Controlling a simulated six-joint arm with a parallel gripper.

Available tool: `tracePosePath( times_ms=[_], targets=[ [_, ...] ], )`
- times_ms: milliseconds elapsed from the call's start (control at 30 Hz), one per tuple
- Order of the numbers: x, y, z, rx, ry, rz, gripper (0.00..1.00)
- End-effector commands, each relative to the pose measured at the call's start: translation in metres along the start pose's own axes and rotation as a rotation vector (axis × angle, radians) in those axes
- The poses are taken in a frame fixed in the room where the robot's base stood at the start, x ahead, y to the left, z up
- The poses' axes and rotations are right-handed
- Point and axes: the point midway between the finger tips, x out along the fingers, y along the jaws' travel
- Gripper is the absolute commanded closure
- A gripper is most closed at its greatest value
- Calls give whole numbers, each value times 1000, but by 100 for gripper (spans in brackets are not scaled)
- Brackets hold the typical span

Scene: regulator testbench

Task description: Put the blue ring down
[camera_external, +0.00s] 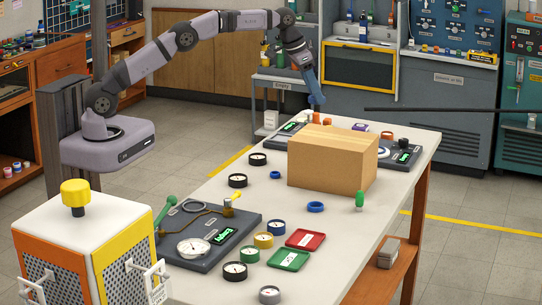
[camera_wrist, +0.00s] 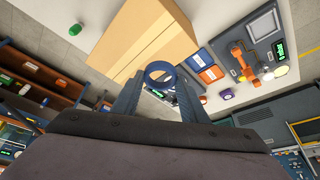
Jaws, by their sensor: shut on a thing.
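My gripper (camera_external: 316,100) hangs over the far end of the table, behind the cardboard box as seen in the external view. In the wrist view its two fingers (camera_wrist: 160,82) are shut on a blue ring (camera_wrist: 161,72), held at the fingertips. The ring looks raised above the tabletop; in the external view it is hard to tell from the blue fingertips. Another blue ring (camera_external: 316,207) lies flat on the white table (camera_external: 225,205) in front of the box.
A large cardboard box (camera_external: 332,159) stands mid-table. Grey gauge boards sit at the near left (camera_external: 208,237) and far right (camera_external: 400,155). A dark bar (camera_external: 430,109) crosses at right.

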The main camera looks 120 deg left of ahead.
Motion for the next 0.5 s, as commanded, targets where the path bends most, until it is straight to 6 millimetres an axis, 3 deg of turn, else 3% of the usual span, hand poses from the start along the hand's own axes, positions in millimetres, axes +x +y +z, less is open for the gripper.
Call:
tracePosePath(
  times_ms=[300, 500],
  targets=[
    [40, 0, 18, 1, -3, 1, 81],
    [50, 0, 21, 2, 1, 1, 81]
  ],
)
